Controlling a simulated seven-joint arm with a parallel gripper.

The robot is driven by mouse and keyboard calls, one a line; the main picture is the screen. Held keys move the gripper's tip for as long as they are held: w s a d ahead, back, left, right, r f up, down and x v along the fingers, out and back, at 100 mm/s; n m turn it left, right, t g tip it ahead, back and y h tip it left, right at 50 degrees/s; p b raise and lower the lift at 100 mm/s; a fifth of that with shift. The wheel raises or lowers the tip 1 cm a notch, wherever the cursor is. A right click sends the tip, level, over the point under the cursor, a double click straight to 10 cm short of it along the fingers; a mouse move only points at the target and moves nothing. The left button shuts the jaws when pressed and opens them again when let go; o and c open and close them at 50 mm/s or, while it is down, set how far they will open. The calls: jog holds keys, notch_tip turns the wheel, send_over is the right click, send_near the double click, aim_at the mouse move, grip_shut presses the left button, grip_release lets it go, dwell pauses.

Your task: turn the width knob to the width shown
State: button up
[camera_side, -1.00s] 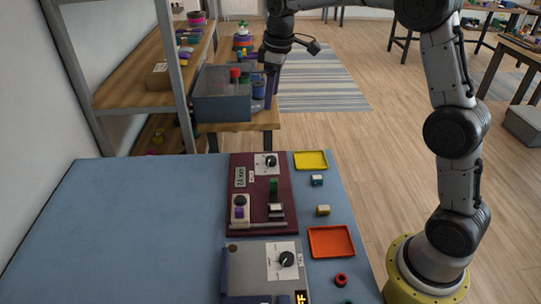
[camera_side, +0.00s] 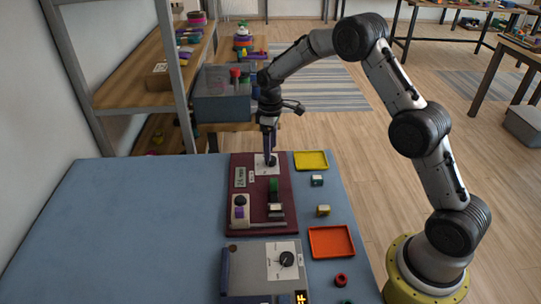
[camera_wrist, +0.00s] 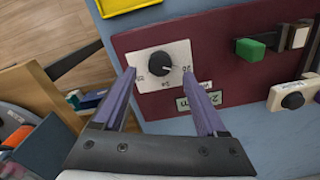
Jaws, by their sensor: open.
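The width knob (camera_wrist: 160,63) is black with a light pointer mark. It sits on a white dial plate (camera_wrist: 177,79) with printed numbers, on the dark red board (camera_wrist: 240,32). In the wrist view the pointer aims right, toward the upper right number. A small label (camera_wrist: 198,102) on the board bears a width text, partly hidden by a finger; it also shows in the side view (camera_side: 240,177). My gripper (camera_wrist: 160,80) is open, its two purple fingers on either side of the knob, apart from it. In the side view my gripper (camera_side: 269,160) points down over the dial and partly hides it.
On the board stand a green block (camera_side: 273,186) and a cream block with a black knob (camera_side: 240,202). A yellow tray (camera_side: 311,160) and an orange tray (camera_side: 331,241) lie to the right. A grey box with another dial (camera_side: 255,270) is nearer. The blue table's left side is clear.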

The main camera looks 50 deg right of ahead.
aim_at(271, 161)
jog(key=shift+f, duration=1.85)
grip_shut()
